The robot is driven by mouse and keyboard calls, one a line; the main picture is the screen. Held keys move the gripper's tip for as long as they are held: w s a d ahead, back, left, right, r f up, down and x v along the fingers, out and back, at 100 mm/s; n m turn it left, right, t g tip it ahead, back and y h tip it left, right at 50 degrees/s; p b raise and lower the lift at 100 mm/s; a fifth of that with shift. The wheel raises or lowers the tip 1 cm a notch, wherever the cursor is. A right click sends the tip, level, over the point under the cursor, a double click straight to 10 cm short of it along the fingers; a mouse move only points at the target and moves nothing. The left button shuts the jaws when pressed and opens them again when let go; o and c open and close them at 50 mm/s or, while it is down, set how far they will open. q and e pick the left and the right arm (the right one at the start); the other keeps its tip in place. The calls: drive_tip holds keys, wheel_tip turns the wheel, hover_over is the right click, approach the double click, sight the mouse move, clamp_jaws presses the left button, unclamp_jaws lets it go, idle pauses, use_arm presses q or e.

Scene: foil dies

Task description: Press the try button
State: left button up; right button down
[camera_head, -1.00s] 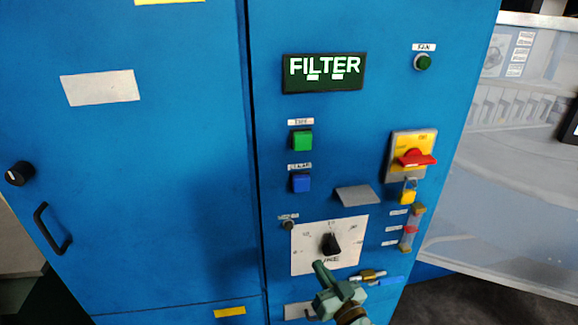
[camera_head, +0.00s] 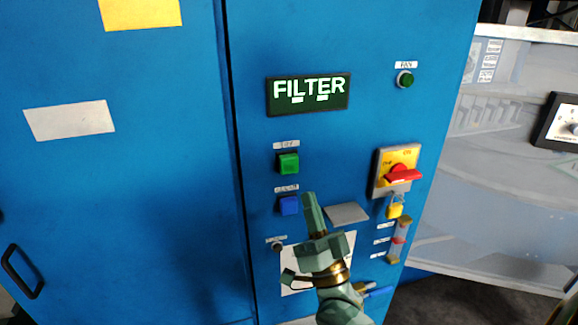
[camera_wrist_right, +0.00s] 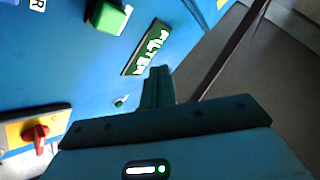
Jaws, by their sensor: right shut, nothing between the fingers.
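The green square button (camera_head: 288,163) sits on the blue cabinet's right door, under a small label too blurred to read surely. A blue button (camera_head: 289,205) sits below it. In the right wrist view the green button (camera_wrist_right: 109,15) shows at the top left, apart from the fingers. My right gripper (camera_head: 309,198) is shut and empty, its fingers pointing up, just right of the blue button and below the green one. It also shows in the right wrist view (camera_wrist_right: 160,72). I cannot tell its gap to the panel. My left gripper is not in view.
A dark display (camera_head: 309,94) reads FILTER above the buttons. A red switch on a yellow plate (camera_head: 397,172) and a yellow padlock (camera_head: 395,210) are at the right. A grey plate (camera_head: 347,214) is beside the fingers. My gripper partly covers the white dial plate (camera_head: 347,243).

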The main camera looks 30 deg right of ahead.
sight(289, 161)
drive_tip(key=shift+w, duration=0.1)
drive_tip(key=w+d+b, duration=0.2)
drive_tip(key=w, duration=0.6)
drive_tip(key=shift+w+b, duration=0.3)
drive_tip(key=shift+w, duration=0.1)
idle(1.8)
drive_tip(key=shift+w+d, duration=0.1)
drive_tip(key=shift+w, duration=0.2)
drive_tip(key=shift+w+d, duration=0.15)
drive_tip(key=shift+w, duration=0.35)
idle(0.7)
drive_tip(key=shift+s, duration=0.1)
drive_tip(key=shift+s+a+p, duration=0.25)
drive_tip(key=shift+s+p, duration=0.05)
drive_tip(key=shift+s, duration=0.5)
